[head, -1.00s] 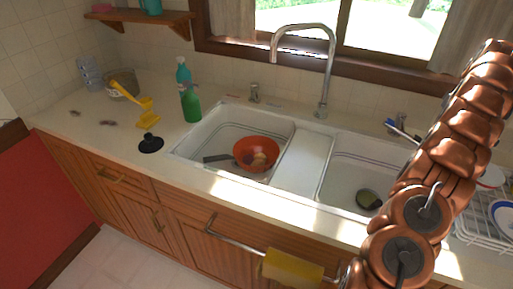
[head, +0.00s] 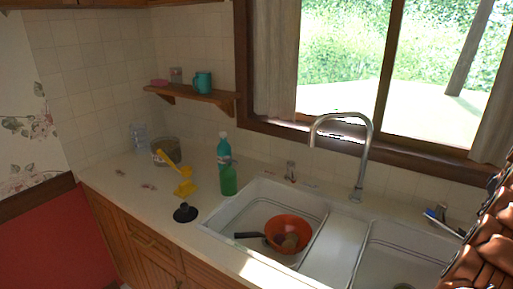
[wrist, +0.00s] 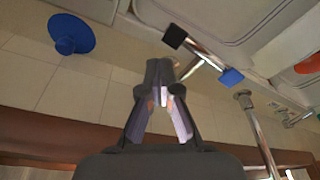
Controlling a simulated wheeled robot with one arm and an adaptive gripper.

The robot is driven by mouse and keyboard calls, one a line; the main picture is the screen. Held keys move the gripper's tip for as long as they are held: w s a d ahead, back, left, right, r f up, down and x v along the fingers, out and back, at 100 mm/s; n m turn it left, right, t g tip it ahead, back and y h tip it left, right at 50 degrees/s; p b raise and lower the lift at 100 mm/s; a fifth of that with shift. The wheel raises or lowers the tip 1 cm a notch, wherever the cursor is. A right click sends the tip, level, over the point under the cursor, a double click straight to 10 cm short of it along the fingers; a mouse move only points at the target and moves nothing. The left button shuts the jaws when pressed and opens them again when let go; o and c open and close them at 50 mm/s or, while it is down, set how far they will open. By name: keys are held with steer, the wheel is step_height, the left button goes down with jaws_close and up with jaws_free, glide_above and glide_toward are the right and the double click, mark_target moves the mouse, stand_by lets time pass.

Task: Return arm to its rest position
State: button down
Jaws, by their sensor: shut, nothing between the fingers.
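My arm (head: 490,245), made of copper-coloured segments, shows only in part at the lower right edge of the head view. My gripper is outside that view. In the wrist view my gripper (wrist: 161,75) is in the middle with its fingers together, shut and empty. It is seen against the tiled wall and the sink edge, and I see no object touching it.
The wrist view shows a blue round thing (wrist: 71,34) and a metal faucet (wrist: 256,130). In the head view, an orange bowl (head: 294,225) sits in the left basin. A green bottle (head: 228,178), black plunger (head: 185,213) and teal mug (head: 203,82) stand left of the faucet (head: 367,160).

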steer(key=w+a+r+n+g+y, duration=0.1)
steer(key=w+a+r, duration=0.15)
steer(key=a, duration=1.25)
steer(key=w+a+r+y, duration=0.1)
steer(key=a+r, duration=0.3)
steer(key=a, duration=1)
steer(key=s+a+g, duration=0.1)
steer(key=s+a, duration=0.4)
steer(key=a, duration=0.2)
steer(key=s+a, duration=0.4)
steer(key=a, duration=0.4)
steer(key=s+a+f, duration=0.3)
steer(key=s, duration=0.5)
steer(key=s+a+f+g+h, duration=0.1)
steer(key=s+a, duration=0.3)
steer(key=s, duration=0.4)
steer(key=s+a+f+g, duration=0.1)
steer(key=s+a+f, duration=0.2)
steer(key=s, duration=0.5)
steer(key=shift+s+a+f+h, duration=0.25)
steer(key=shift+s+f+h, duration=0.15)
steer(key=shift+f, duration=0.45)
